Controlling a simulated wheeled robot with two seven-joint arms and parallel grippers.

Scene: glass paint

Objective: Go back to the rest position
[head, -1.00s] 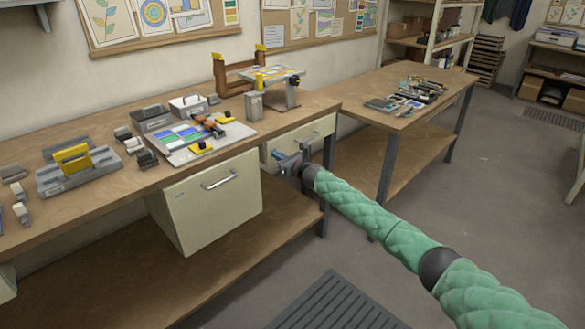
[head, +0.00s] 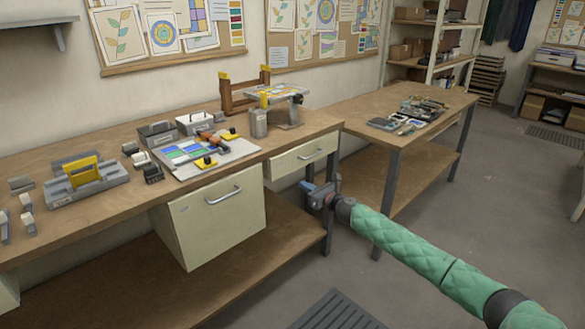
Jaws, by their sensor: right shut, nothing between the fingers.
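My right arm, in a green quilted sleeve, comes in from the lower right of the head view. My right gripper (head: 308,188) is shut and empty. It hangs in front of the workbench, below the level of its top, near the bench's right-hand leg and the closed upper drawer (head: 300,158). It appears apart from the bench. My left gripper is not in view.
The workbench (head: 95,222) carries a board with coloured glass pieces (head: 216,160), a grey fixture with a yellow handle (head: 85,180) and small boxes. A second table (head: 425,138) holds tools. The floor (head: 440,230) at right is clear.

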